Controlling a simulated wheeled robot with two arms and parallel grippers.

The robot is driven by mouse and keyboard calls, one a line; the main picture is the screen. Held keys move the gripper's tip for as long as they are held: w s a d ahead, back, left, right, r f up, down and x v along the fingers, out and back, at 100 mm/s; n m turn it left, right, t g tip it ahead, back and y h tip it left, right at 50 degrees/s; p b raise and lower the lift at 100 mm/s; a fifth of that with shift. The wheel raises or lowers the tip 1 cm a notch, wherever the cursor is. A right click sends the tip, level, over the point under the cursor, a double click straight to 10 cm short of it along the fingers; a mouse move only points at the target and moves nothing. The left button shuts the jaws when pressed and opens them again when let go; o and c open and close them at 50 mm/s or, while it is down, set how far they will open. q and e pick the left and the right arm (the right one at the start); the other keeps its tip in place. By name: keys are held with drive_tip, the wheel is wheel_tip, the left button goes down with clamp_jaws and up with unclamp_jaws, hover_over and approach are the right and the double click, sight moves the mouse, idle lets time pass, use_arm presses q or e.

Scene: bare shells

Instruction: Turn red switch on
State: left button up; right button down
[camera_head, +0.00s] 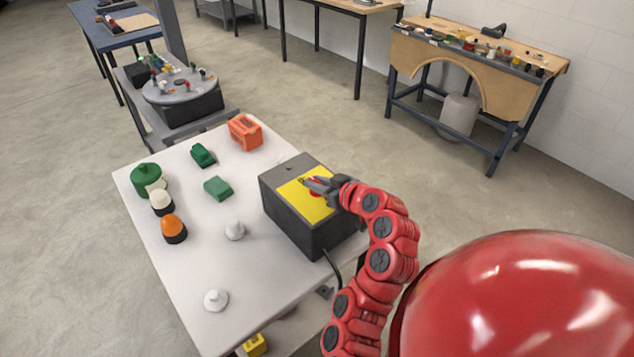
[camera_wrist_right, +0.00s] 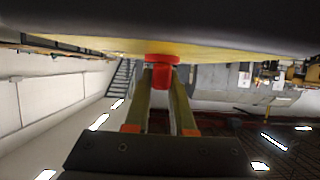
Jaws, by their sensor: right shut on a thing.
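The switch box (camera_head: 290,221) is a dark grey box with a yellow top plate, standing on the white table. The red switch (camera_head: 314,192) sits on the yellow plate and is partly hidden by my right gripper (camera_head: 322,184). In the right wrist view, the red switch (camera_wrist_right: 162,76) is between the fingertips of my right gripper (camera_wrist_right: 161,84), below the yellow plate (camera_wrist_right: 100,45). The right gripper is shut on the red switch. My left gripper is not in view.
The white table (camera_head: 265,270) also holds an orange block (camera_head: 245,131), green pieces (camera_head: 218,187), a green round part (camera_head: 146,176), an orange-topped button (camera_head: 173,227) and white knobs (camera_head: 215,299). A cable leaves the box's front. A workbench (camera_head: 480,55) stands at the back right.

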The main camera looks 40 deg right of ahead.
drive_tip(key=shift+a+r+m+h+p, duration=0.15)
drive_tip(key=shift+m+h+p, duration=0.55)
drive_tip(key=shift+h+p, duration=0.2)
drive_tip(key=m+h+p, duration=0.2)
drive_tip(key=m+g+h+p, duration=0.1)
drive_tip(key=m+h+p, duration=0.1)
drive_tip(key=p, duration=0.1)
drive_tip(key=shift+w+a+r+h, duration=0.1)
drive_tip(key=shift+r+h, duration=0.05)
drive_tip(key=shift+h, duration=0.15)
drive_tip(key=shift+m+g+h, duration=0.3)
drive_tip(key=shift+m+h, duration=0.3)
drive_tip(key=shift+f+m+h, duration=0.25)
drive_tip(key=shift+m+h, duration=0.15)
drive_tip(key=m+g+h+b, duration=0.2)
drive_tip(key=m+g+b, duration=0.1)
drive_tip(key=b, duration=0.3)
drive_tip(key=m+g+h+b, duration=0.2)
drive_tip(key=m+g+b, duration=0.1)
drive_tip(key=b, duration=0.4)
drive_tip(key=m+g+h+b, duration=0.2)
drive_tip(key=m+g+b, duration=0.2)
drive_tip(key=b, duration=0.3)
drive_tip(key=shift+f, duration=0.35)
drive_tip(key=shift+d+r+m+g+b, duration=0.2)
drive_tip(key=shift+m+g+b, duration=0.5)
drive_tip(key=shift+b, duration=0.4)
